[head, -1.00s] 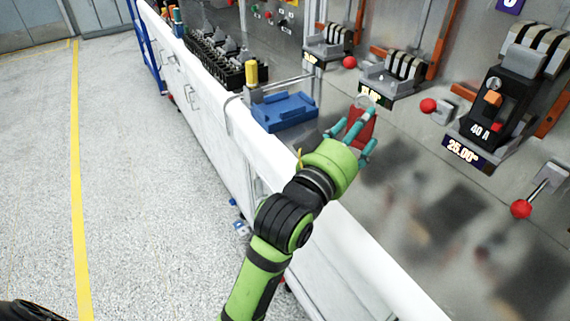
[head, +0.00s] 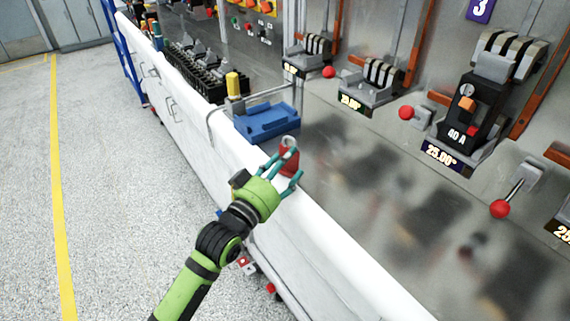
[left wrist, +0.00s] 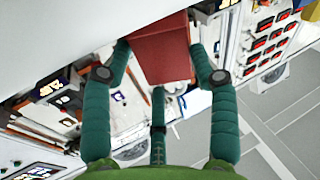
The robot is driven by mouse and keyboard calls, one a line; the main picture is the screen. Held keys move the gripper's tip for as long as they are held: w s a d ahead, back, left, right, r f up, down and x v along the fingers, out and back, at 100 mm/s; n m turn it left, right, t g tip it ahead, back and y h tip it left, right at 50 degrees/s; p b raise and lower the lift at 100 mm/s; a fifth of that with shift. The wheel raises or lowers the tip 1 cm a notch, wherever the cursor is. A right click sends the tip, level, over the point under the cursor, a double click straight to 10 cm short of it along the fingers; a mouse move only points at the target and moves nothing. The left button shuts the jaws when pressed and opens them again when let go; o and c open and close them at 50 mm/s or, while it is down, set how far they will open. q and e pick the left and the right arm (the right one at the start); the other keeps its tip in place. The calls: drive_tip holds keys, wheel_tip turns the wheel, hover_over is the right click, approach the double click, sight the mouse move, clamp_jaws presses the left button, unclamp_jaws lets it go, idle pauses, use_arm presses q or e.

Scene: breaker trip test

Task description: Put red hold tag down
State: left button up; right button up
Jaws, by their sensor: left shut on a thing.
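The red hold tag (head: 289,160) is between the teal fingers of my left gripper (head: 281,171), with a grey ring at its top. My left gripper is shut on it, at the front edge of the bench. In the left wrist view the red tag (left wrist: 160,48) shows as a red block between the fingertips of my gripper (left wrist: 160,65). Whether the tag touches the bench top cannot be told. My right gripper is not in view.
A blue tray (head: 266,121) sits on the bench (head: 345,172) just behind the gripper. A yellow cylinder (head: 233,84) and a black rack (head: 195,70) stand farther left. A 40 A breaker (head: 467,115) and red-knobbed levers (head: 500,208) are at right. Bench top right of the tag is clear.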

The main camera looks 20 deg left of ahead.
use_arm(q)
drive_tip(key=o, duration=1.1)
drive_tip(key=shift+f, duration=0.1)
drive_tip(key=shift+c, duration=0.2)
drive_tip(key=shift+s, duration=0.1)
drive_tip(key=r+b+v, duration=0.1)
drive_tip(key=b+v, duration=0.1)
drive_tip(key=v, duration=0.9)
drive_tip(key=shift+s+a+f, duration=0.15)
drive_tip(key=shift+s+f, duration=0.25)
